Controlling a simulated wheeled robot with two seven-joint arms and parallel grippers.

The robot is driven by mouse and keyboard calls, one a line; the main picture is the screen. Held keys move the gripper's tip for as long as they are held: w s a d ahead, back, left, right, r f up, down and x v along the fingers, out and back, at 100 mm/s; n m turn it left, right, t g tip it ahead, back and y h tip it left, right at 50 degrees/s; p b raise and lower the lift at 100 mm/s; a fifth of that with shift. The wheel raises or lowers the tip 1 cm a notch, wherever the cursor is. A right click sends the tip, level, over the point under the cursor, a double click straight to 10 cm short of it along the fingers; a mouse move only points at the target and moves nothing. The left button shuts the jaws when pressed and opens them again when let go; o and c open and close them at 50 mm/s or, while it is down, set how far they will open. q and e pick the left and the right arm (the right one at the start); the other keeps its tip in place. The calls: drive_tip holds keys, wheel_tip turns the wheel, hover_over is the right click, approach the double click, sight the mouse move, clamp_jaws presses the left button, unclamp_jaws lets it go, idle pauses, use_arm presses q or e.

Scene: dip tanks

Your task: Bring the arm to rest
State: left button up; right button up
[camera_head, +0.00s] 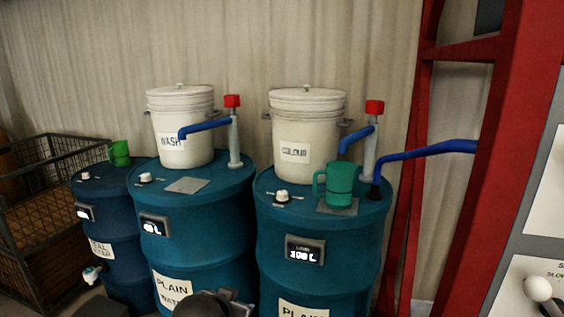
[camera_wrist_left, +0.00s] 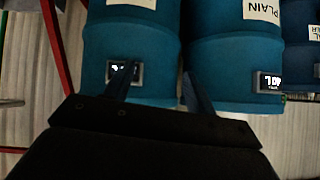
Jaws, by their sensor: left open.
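My left gripper (camera_wrist_left: 158,90) is open and empty in the left wrist view, its two dark fingers spread in front of the blue barrels. In the head view a dark rounded part, probably of my left arm, shows at the bottom edge in front of the middle barrel (camera_head: 205,225). The fingertips cannot be made out there. My right gripper is in neither view.
The right barrel (camera_head: 325,275) carries a white COLOUR bucket (camera_head: 322,132) and a teal mug (camera_head: 341,186) under a blue spout. The middle one carries a WASH bucket (camera_head: 190,125). A green mug (camera_head: 120,153) stands on the left barrel. A red post (camera_head: 510,150) rises at right.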

use_arm(q)
drive_tip(key=s+a+f+n+g+p, duration=0.1)
drive_tip(key=s+f+g, duration=0.2)
drive_tip(key=s+f, duration=0.9)
drive_tip(key=s+a+f+n+g+p, duration=0.1)
drive_tip(key=s+f+g, duration=0.3)
drive_tip(key=s+f, duration=0.9)
drive_tip(key=s+a, duration=0.1)
drive_tip(key=s, duration=0.4)
drive_tip(key=shift+f+g, duration=0.3)
